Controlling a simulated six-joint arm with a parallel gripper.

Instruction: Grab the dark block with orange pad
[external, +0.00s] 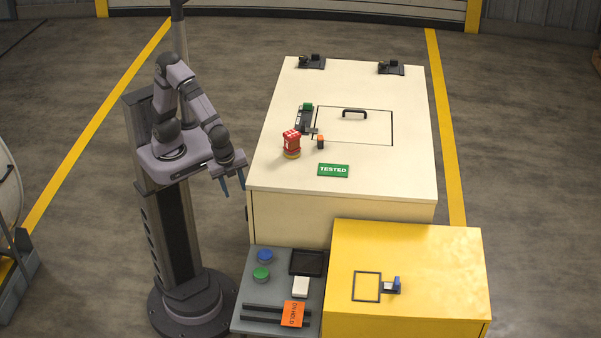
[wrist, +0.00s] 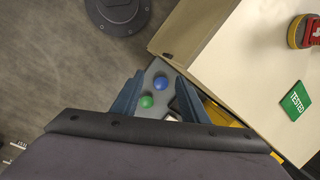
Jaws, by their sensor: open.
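The dark block with an orange pad (external: 320,141) stands on the cream cabinet top, just right of a red object (external: 292,142) with a yellow base. The block does not show in the wrist view. My gripper (external: 233,190) hangs to the left of the cream cabinet, pointing down, away from the block. In the wrist view my gripper's (wrist: 158,100) two blue fingers are spread apart with nothing held between them. Beyond them lie the green knob and the blue knob on the grey side table.
The cream cabinet (external: 400,175) has a hatch with a black handle (external: 354,113), a green-topped latch (external: 306,115) and a green TESTED plate (external: 333,170). A grey table (external: 278,285) and a yellow box (external: 440,265) stand in front. The cabinet's right side is clear.

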